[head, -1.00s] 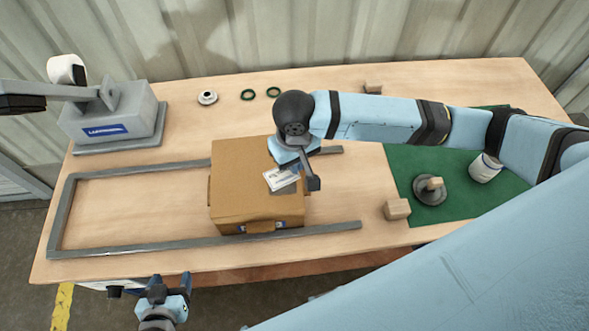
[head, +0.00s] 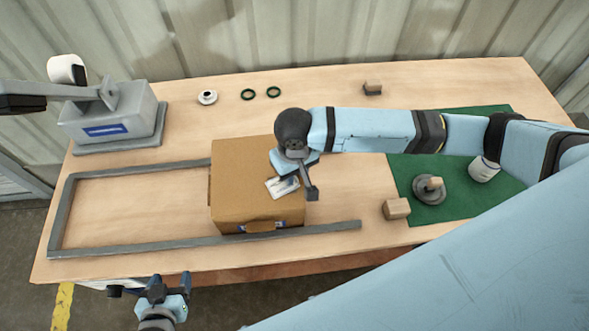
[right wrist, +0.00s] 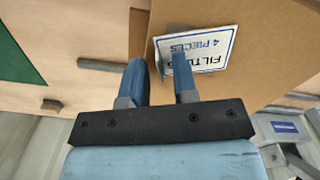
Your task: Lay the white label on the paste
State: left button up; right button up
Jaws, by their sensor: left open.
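My left gripper (head: 164,288) is open and empty in front of the table's front edge.
A grey rail frame (head: 66,215) surrounds the box on the table (head: 130,200). A grey label dispenser (head: 108,115) stands at the back left. Rings (head: 248,94) lie at the back. A green mat (head: 460,207) at right holds a stamp-like tool (head: 429,190) and a white jar (head: 484,169).

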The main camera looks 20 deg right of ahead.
notch_tip(320, 180, up, 12)
jog(key=shift+r, duration=0.15)
dwell(0.4)
dwell(0.3)
